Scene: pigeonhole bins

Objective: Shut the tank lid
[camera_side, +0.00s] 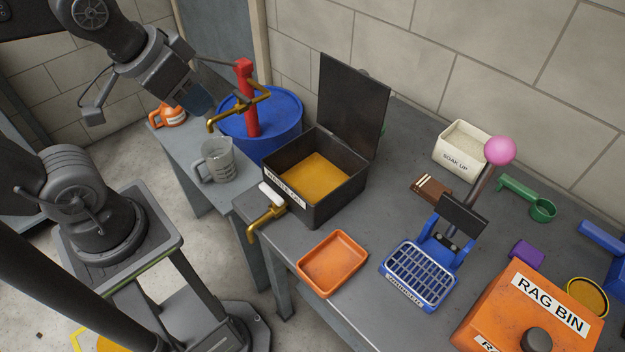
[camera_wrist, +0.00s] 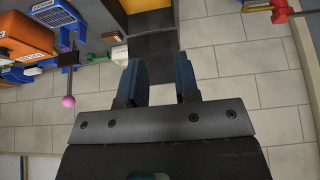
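The tank (camera_side: 319,205) is a dark open-topped box labelled "WASTE OIL", with amber liquid (camera_side: 312,178) inside and a brass tap (camera_side: 266,217) at its front. Its dark lid (camera_side: 352,105) stands upright at the back edge, open. In the wrist view the lid (camera_wrist: 155,45) shows beyond the fingers, with part of the amber inside (camera_wrist: 145,4) at the top. My gripper (camera_side: 200,105) is up at the left in the side view, over the small side table and apart from the lid. In the wrist view its two blue fingers (camera_wrist: 160,75) are spread with nothing between them.
A blue drum (camera_side: 285,115) with a red pump (camera_side: 248,95) stands left of the tank. A clear jug (camera_side: 219,161) and orange can (camera_side: 168,116) are on the side table. An orange tray (camera_side: 333,262), blue crusher (camera_side: 420,275), white tub (camera_side: 460,152) and orange rag bin (camera_side: 500,312) stand around.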

